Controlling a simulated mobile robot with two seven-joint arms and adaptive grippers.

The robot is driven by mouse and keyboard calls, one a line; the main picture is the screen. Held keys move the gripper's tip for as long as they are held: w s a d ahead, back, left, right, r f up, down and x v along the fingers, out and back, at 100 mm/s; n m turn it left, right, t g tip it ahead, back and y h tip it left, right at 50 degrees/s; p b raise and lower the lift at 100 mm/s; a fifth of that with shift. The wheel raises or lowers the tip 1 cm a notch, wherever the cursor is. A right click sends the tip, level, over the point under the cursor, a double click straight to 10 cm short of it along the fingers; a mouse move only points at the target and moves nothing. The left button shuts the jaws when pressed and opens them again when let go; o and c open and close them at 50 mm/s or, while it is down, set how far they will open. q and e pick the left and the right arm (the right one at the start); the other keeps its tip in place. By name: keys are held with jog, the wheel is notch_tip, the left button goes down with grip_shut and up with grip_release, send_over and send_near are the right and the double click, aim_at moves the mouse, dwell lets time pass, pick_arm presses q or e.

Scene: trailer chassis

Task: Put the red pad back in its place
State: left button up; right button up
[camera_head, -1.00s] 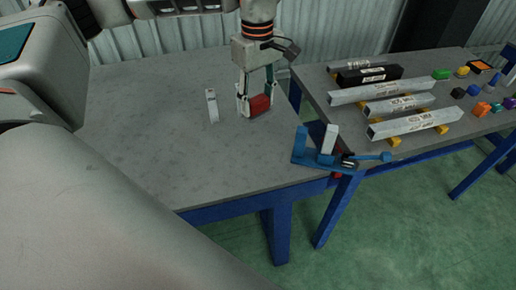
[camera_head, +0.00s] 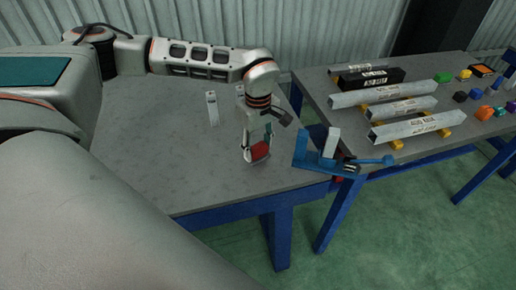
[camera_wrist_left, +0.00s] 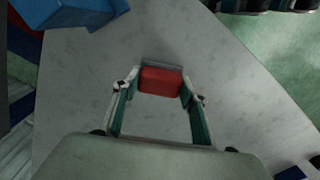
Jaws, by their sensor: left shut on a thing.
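The red pad (camera_head: 259,151) is between the fingertips of my left gripper (camera_head: 257,153), low over the near right part of the grey table (camera_head: 160,150). The left wrist view also shows the red pad (camera_wrist_left: 160,80), with my left gripper (camera_wrist_left: 160,88) shut on it and a grey edge behind it. I cannot tell whether the pad touches the table. A blue clamp-like fixture (camera_head: 318,161) with a light upright block stands at the table's right corner, to the right of the gripper. My right gripper is not in view.
A small upright light block (camera_head: 212,108) stands farther back on the table; another light piece (camera_head: 240,92) shows partly behind my arm. The second table (camera_head: 350,127) at right holds metal bars (camera_head: 417,127), a black box (camera_head: 370,77) and several small coloured objects. A gap separates the tables.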

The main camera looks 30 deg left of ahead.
aim_at(258, 147)
pick_arm(q)
jog(key=shift+f, duration=0.25)
jog(key=shift+f, duration=0.15)
jog(key=o, duration=1.1)
jog(key=shift+c, duration=0.2)
jog(key=shift+r, duration=0.2)
notch_tip(258, 147, up, 12)
jog(key=shift+p, duration=0.3)
